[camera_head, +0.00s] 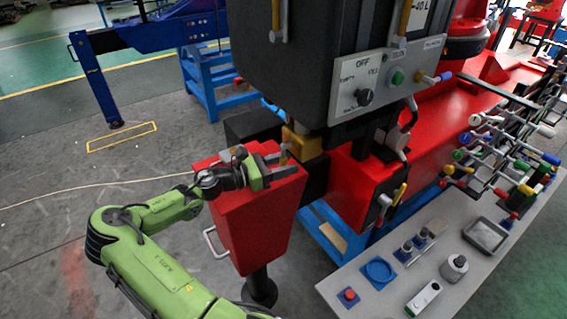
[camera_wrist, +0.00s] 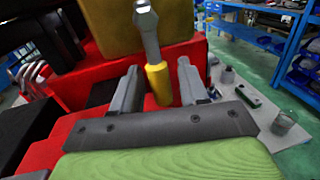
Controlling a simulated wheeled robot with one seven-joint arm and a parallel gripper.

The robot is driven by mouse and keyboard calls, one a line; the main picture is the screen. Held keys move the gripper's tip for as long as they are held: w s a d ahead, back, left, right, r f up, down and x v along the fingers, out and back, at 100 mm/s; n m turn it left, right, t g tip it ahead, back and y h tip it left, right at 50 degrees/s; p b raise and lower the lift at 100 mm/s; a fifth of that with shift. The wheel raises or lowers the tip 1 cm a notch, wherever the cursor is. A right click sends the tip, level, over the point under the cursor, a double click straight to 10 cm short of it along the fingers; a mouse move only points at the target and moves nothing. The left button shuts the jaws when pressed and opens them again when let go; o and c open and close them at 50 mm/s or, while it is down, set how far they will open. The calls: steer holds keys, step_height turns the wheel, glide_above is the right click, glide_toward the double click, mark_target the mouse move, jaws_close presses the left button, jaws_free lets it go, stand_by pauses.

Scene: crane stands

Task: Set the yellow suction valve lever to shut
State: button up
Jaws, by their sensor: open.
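The suction valve is a yellow block (camera_head: 309,143) below the dark grey control box. In the wrist view the yellow block (camera_wrist: 185,22) fills the top middle. Its lever has a grey metal shank (camera_wrist: 148,35) and a yellow grip (camera_wrist: 158,84) pointing down toward my gripper. My gripper (camera_wrist: 159,85) is open, with one finger on each side of the yellow grip and a visible gap on both sides. In the head view my gripper (camera_head: 285,160) is at the valve, above the red box, and the lever is small and partly hidden there.
A red box (camera_head: 251,231) with a side handle stands below my gripper. The control box (camera_head: 320,62) hangs close above. A grey table (camera_head: 388,300) with small parts stands at right, near several coloured levers (camera_head: 500,150). The floor at left is mostly clear.

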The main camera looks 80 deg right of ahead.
jaws_close()
steer(key=shift+w+d+r+m+t+p, duration=0.15)
steer(key=shift+w+d+m+p, duration=0.15)
steer(key=shift+m, duration=0.4)
steer(key=shift+w+d+f+m+t+p, duration=0.1)
steer(key=shift+w+d+m+t, duration=0.2)
steer(key=shift+m, duration=0.4)
steer(key=shift+a, duration=0.15)
jaws_free()
steer(key=shift+r, duration=0.1)
steer(key=shift+w, duration=0.1)
steer(key=b+v, duration=0.1)
steer(key=v, duration=1.4)
steer(key=shift+w+a, duration=0.15)
steer(key=shift+w, duration=0.2)
